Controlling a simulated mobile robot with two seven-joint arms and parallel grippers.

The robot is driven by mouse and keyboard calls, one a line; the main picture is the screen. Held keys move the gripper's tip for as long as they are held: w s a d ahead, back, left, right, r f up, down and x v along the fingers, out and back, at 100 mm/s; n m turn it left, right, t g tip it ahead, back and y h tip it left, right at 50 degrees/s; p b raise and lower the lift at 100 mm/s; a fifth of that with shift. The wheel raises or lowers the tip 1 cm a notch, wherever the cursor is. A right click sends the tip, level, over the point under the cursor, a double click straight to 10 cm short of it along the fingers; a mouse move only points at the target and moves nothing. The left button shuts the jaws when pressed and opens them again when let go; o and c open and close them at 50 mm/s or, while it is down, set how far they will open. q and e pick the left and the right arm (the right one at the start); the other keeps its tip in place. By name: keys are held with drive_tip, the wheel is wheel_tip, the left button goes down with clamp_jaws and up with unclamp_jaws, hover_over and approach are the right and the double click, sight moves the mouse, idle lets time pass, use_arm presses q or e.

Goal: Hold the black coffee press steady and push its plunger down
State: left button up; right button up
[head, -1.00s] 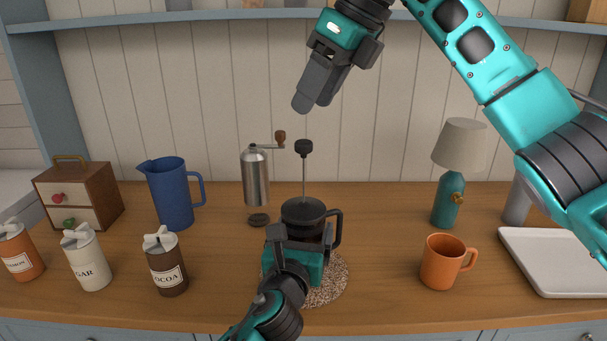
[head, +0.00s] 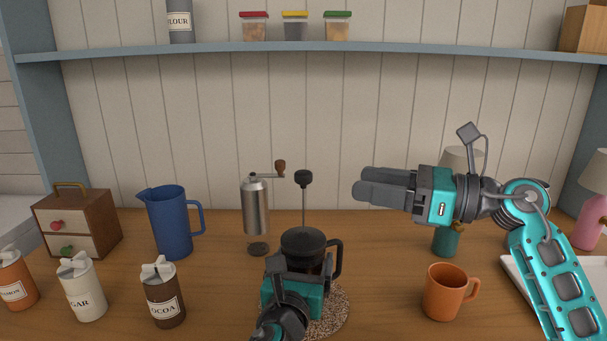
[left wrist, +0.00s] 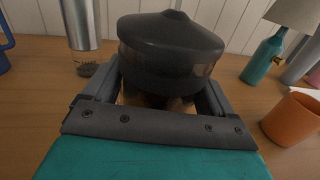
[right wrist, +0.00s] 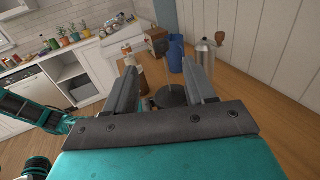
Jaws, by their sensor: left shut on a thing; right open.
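The black coffee press (head: 303,243) stands upright on a speckled round mat (head: 334,312). Its plunger rod is raised high, with a black knob (head: 303,178) on top. My left gripper (head: 296,275) is shut on the body of the press from the front; in the left wrist view its fingers lie on both sides of the press (left wrist: 170,50). My right gripper (head: 364,186) is open and empty, to the right of the knob at about its height, with fingers pointing left. The right wrist view shows the press (right wrist: 172,95) beyond the open fingers.
A silver grinder (head: 256,207) stands close behind-left of the press. A blue pitcher (head: 170,222) and several canisters, including the cocoa one (head: 163,294), are at left. An orange mug (head: 445,292) stands at right, with a teal lamp (head: 446,239) behind it. A shelf (head: 300,48) runs above.

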sight(303, 172)
drive_tip(key=x, duration=1.1)
drive_tip(key=shift+w+a+f, duration=0.1)
drive_tip(key=shift+a, duration=0.2)
clamp_jaws()
